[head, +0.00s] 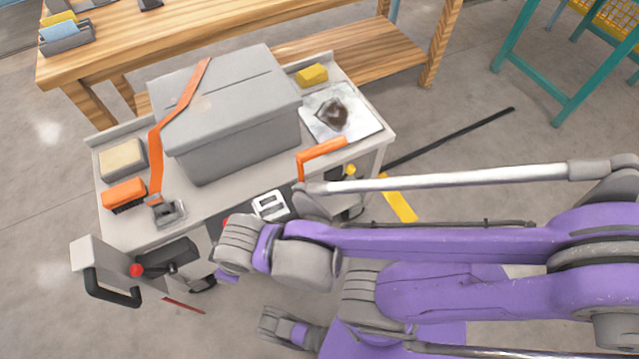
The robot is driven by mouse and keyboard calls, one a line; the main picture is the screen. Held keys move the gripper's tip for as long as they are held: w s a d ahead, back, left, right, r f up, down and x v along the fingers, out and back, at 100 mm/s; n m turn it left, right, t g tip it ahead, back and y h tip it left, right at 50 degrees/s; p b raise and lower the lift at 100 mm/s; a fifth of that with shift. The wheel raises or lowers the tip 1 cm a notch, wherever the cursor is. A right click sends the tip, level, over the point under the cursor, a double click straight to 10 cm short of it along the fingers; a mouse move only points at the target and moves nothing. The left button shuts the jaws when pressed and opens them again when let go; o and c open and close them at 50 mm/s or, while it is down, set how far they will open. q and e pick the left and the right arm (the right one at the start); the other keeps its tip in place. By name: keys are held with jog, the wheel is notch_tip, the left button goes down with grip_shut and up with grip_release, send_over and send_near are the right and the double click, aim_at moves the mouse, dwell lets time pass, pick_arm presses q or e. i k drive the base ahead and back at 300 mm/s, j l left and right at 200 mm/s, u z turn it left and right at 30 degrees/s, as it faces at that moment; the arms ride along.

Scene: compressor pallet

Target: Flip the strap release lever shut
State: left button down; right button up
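An orange strap (180,104) runs over a grey lidded box (235,120) and down its front left side. It ends at a metal buckle (166,211) near the front left edge of the cart top. The buckle is small here, and I cannot tell the position of its lever. A purple and grey arm of mine comes in from the right, and its grey wrist is in front of the cart, right of the buckle and apart from it. My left gripper cannot be identified in view.
The box stands on a pale cart (110,222). An orange brush (124,194), a tan sponge (122,159) and a yellow block (311,74) lie around it. A black handle (112,290) and red knob (136,270) stick out in front. A wooden bench (190,40) stands behind.

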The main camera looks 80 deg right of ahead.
aim_at(349, 170)
jog(key=z, duration=2.8)
jog(key=k+l, duration=0.25)
jog(key=z, duration=0.05)
